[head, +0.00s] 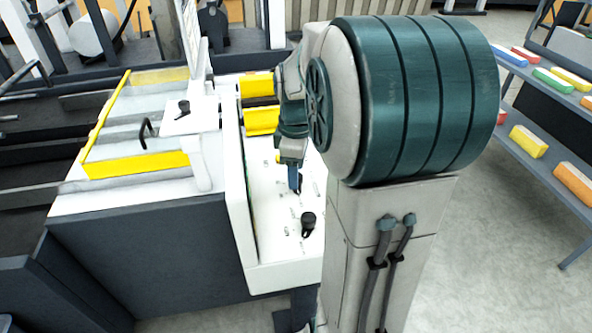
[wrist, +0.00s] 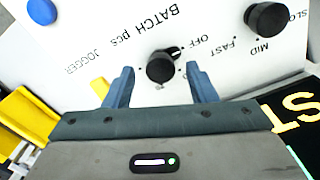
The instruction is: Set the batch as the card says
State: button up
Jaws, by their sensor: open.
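The white control panel (head: 265,235) lies below my gripper (head: 295,188). In the wrist view, a black knob (wrist: 160,69) stands on the panel near the print "BATCH pcs" and "OFF". Its light pointer mark faces up and right, toward "OFF". My gripper (wrist: 160,80) is open, with its two blue fingers on either side of this knob in the picture. I see no contact, and cannot tell how deep the fingertips reach. A second black knob (wrist: 267,19) stands by "FAST", "MID" and "SLOW"; a black knob (head: 308,222) also shows nearer in the head view. No readable card is visible.
A blue button (wrist: 42,11) and a yellow button (wrist: 98,88) sit on the panel. A black surface with yellow letters (wrist: 295,115) is at lower right. Yellow machine guards (head: 135,165) lie left. A shelf with coloured blocks (head: 528,141) stands right, beyond open floor.

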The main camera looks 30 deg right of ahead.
jog(key=shift+f, duration=0.4)
jog(key=c, duration=1)
jog(key=shift+o, duration=0.2)
